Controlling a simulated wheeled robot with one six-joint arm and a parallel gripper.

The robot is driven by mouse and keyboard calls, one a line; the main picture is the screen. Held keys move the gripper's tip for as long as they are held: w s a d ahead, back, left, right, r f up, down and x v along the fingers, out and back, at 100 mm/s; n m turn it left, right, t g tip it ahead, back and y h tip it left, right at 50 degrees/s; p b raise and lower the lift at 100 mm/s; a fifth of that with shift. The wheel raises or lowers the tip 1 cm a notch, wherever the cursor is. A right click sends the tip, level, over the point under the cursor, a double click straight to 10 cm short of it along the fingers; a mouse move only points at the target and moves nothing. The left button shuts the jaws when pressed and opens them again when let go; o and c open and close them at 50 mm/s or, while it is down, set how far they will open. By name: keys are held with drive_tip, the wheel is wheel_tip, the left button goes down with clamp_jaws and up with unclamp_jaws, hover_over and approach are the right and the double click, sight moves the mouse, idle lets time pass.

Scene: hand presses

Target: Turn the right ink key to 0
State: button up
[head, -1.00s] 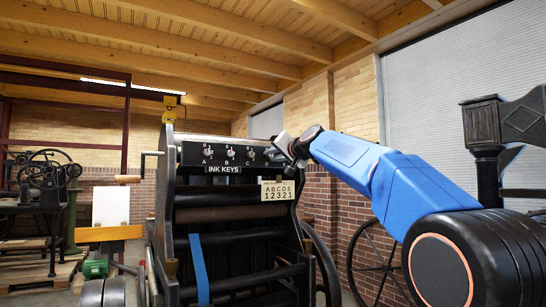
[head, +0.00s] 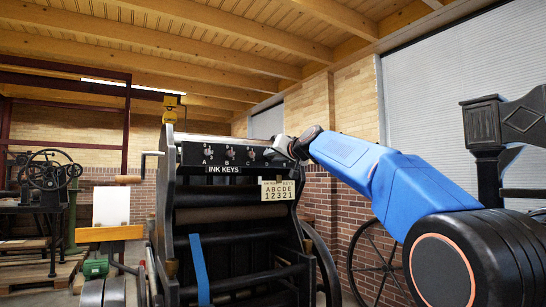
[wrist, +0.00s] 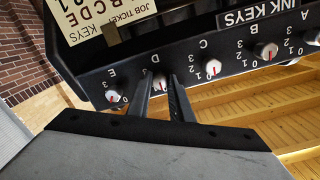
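The row of ink keys is on the dark press panel (head: 232,155). In the wrist view, where the panel appears upside down, key E (wrist: 113,97) is at the row's end; key D (wrist: 160,82) is beside it, then key C (wrist: 213,68) and key B (wrist: 266,50). Each is a white knob with a red mark. In the head view my gripper (head: 296,150) is at the panel's right end and hides keys there. In the wrist view my gripper (wrist: 161,76) is open, its fingers on either side of key D, with gaps visible. Contact with the knob cannot be told.
A job ticket (head: 278,190) reading ABCDE over 12321 hangs below the panel's right part. The INK KEYS label (head: 223,169) is below the keys. A side crank (head: 128,179) sticks out left of the press. Another press (head: 45,185) stands far left.

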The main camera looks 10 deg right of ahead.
drive_tip(key=o, duration=0.4)
drive_tip(key=v, duration=1.7)
drive_tip(key=shift+s, duration=0.2)
